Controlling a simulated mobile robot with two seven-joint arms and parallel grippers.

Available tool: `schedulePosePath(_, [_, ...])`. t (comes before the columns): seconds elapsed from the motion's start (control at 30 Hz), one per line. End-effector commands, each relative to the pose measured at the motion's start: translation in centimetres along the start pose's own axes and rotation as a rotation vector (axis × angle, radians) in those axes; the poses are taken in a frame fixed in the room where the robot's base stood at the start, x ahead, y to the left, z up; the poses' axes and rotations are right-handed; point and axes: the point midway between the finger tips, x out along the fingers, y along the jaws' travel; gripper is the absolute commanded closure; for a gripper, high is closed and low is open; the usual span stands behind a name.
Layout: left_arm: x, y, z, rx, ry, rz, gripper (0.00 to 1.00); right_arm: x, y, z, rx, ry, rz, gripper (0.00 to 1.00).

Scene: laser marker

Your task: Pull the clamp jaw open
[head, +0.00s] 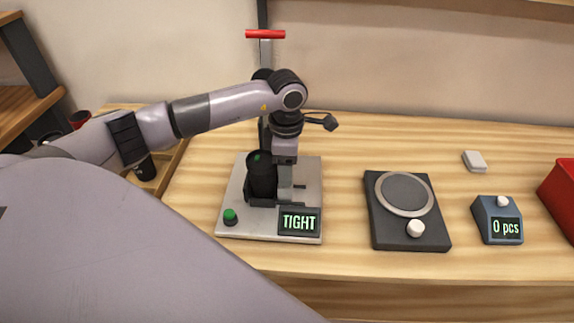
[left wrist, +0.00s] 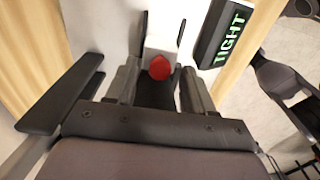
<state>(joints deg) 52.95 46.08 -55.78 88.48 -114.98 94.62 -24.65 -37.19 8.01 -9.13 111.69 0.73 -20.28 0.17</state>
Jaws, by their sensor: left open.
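The marking machine's grey base plate (head: 235,195) stands on the wooden bench. A black cylinder (head: 261,176) stands upright by the dark clamp parts. The display (head: 299,222) reads TIGHT; it also shows in the left wrist view (left wrist: 225,35). My left gripper (head: 286,165) points down just right of the cylinder. In the left wrist view its open fingers (left wrist: 160,76) lie on either side of a red knob (left wrist: 160,67) in front of a pale block (left wrist: 162,45). I cannot tell whether they touch the knob. The knob is hidden in the head view.
A green button (head: 230,216) is on the plate's front left corner. To the right are a black scale with a round pan (head: 404,194), a blue counter box (head: 497,220) reading 0 pcs, a small white block (head: 474,161) and a red bin (head: 561,195).

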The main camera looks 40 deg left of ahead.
Motion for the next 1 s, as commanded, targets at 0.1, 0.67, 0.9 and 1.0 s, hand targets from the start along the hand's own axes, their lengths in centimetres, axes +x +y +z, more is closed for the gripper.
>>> schedulePosePath(0.1, [0.4,0.0,0.0,0.001,-0.001,0.000,0.47,0.0,0.0,-0.1,0.000,0.000,0.000,1.00])
schedulePosePath(0.67, [0.5,0.0,0.3,0.002,-0.002,0.000,1.00,0.1,0.0,0.2,0.000,0.000,0.000,1.00])
schedulePosePath(0.9, [0.4,0.0,1.9,0.003,-0.008,0.001,1.00,0.6,0.0,0.8,0.000,-0.001,0.000,1.00])
schedulePosePath(1.0, [0.3,-0.1,2.0,0.004,-0.010,0.001,1.00,0.6,0.0,0.8,0.000,-0.001,0.000,1.00])
